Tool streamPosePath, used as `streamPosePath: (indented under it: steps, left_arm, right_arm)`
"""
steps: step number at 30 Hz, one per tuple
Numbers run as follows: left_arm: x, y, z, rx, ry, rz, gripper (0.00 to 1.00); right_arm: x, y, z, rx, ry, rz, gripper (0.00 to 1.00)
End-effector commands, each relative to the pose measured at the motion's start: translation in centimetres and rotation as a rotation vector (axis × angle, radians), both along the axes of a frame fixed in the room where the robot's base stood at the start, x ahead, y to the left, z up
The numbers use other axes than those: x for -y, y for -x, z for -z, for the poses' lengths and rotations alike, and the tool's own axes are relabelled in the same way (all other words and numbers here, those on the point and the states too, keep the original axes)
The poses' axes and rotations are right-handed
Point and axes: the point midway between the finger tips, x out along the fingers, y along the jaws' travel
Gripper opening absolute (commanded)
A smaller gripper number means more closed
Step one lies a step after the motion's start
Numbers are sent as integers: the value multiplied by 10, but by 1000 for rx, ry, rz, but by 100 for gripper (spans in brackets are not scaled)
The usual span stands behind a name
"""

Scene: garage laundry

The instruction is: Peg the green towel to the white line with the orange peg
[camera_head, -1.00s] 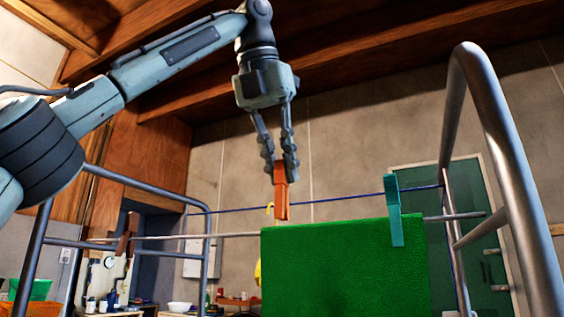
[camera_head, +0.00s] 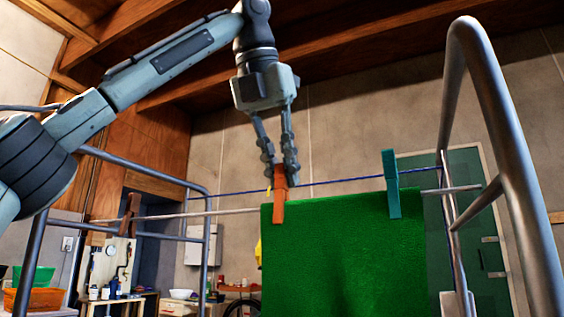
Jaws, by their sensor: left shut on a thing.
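The green towel (camera_head: 345,262) hangs over the white line (camera_head: 160,216), which runs across the rack. My left gripper (camera_head: 279,182) is above the towel's top left corner, shut on the orange peg (camera_head: 279,208). The peg is upright, and its lower end overlaps the towel's top edge near that corner. I cannot tell whether its jaws straddle the towel and line. A teal peg (camera_head: 392,184) sits on the towel's top edge toward the right. My right gripper is not in view.
A brown peg (camera_head: 129,215) is on the white line at the left. A blue line (camera_head: 340,181) runs behind. The grey metal rack frame (camera_head: 508,170) rises close on the right, and another frame end (camera_head: 150,177) stands at the left. A workbench (camera_head: 130,301) is in the background.

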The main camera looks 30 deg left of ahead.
Motion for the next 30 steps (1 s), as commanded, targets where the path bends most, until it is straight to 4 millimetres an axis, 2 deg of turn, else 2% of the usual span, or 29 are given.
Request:
streamPosePath:
  steps: [4,5,10,20,23,30]
  left_arm:
    - [0,1,10,-10,-3,3,0]
    - [0,1,10,-9,-4,2,15]
    - [0,1,9,-8,-3,2,36]
    - [0,2,6,-6,-2,1,37]
    - [1,6,-2,-5,-4,-1,37]
    - [2,26,-36,-2,-4,-3,37]
  right_arm:
    - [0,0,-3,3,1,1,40]
    - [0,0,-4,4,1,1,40]
    - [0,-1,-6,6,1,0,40]
    - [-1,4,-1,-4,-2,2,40]
    - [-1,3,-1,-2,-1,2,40]
    - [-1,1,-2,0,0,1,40]
